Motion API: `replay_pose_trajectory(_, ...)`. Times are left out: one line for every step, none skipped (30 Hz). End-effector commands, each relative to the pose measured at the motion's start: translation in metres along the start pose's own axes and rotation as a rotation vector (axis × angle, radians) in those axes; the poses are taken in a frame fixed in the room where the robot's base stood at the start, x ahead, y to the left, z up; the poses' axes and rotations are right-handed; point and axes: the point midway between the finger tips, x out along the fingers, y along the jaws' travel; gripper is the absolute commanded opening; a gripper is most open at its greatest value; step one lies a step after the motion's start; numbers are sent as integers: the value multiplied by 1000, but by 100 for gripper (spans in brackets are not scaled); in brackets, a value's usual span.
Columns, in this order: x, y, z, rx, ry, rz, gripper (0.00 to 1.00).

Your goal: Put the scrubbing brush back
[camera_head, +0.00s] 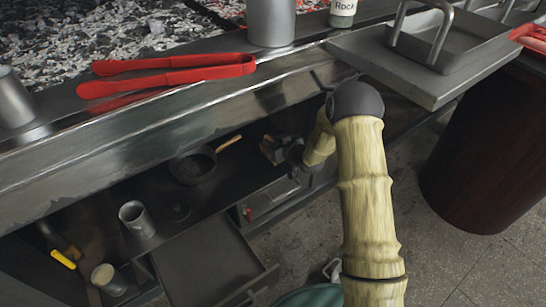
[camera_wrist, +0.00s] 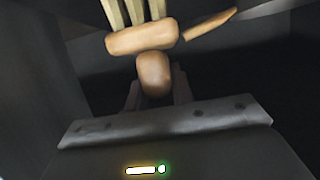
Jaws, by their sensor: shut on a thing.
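The scrubbing brush shows in the wrist view as a tan wooden block (camera_wrist: 142,38) with a rounded knob and pale bristles pointing away from me. My gripper (camera_wrist: 156,96) is shut on the rounded knob, with the fingers on both sides of it. In the head view my gripper (camera_head: 292,153) is inside the dark shelf space under the counter. A small tan part there, at the gripper's tip, looks like the brush (camera_head: 268,152). Whether the brush touches the shelf cannot be told.
A pan (camera_head: 193,166) with a wooden handle lies on the lower shelf, left of my gripper. A metal cup (camera_head: 136,219) stands nearer. An open drawer (camera_head: 208,265) is below. Red tongs (camera_head: 165,74) lie on top.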

Motion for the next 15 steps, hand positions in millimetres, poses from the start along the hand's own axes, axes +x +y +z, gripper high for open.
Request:
replay_pose_trajectory(0, 0, -1, -1, 3, 0, 0)
replay_pose_trajectory(0, 0, -1, -1, 3, 0, 0)
replay_pose_trajectory(0, 0, -2, -1, 3, 0, 0)
replay_pose_trajectory(0, 0, -2, -1, 3, 0, 0)
replay_pose_trajectory(0, 0, -2, -1, 3, 0, 0)
replay_pose_trajectory(0, 0, -2, -1, 2, 0, 0)
replay_pose_trajectory(0, 0, -2, -1, 2, -1, 0)
replay_pose_trajectory(1, -1, -1, -1, 2, -1, 0)
replay_pose_trajectory(2, -1, 1, -1, 2, -2, 0)
replay_pose_trajectory(3, -1, 4, -1, 1, -2, 0)
replay_pose_trajectory(4, -1, 8, -1, 1, -2, 0)
replay_pose_trajectory(6, -1, 14, 0, 0, -2, 0)
replay_pose_trajectory(8, -1, 19, 0, 0, -1, 0)
replay_pose_trajectory(10, -1, 25, 0, -1, -1, 0)
replay_pose_trajectory(13, -1, 31, 0, 0, -1, 0)
